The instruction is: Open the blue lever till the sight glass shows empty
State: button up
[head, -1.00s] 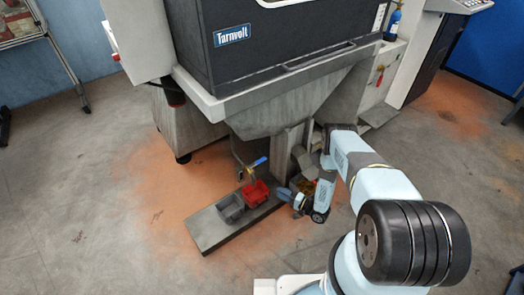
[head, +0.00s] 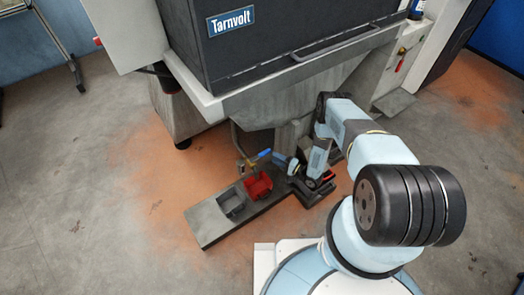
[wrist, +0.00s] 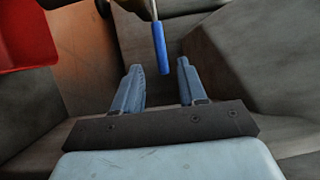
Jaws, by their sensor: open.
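The blue lever (head: 258,155) sits on a small brass-coloured valve on the pipe below the machine's hopper. Its blue handle (wrist: 160,48) also shows in the wrist view, on a thin metal stem. My gripper (wrist: 160,65) is open and empty. In the wrist view the handle's near end appears between the two fingertips; I cannot tell how far ahead of them it is, and no finger is seen gripping it. In the head view my gripper (head: 281,160) is just right of the lever. I cannot make out the sight glass in either view.
A red bin (head: 257,187) stands below the valve on a grey plinth (head: 205,238), with a grey bin (head: 231,203) left of it. The red bin also fills the wrist view's upper left corner (wrist: 25,40). Orange dust covers the floor around the plinth.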

aim_at(263, 152)
jog(key=x, duration=0.9)
jog(key=shift+w+a, duration=0.15)
jog(key=shift+a, duration=0.2)
grip_shut()
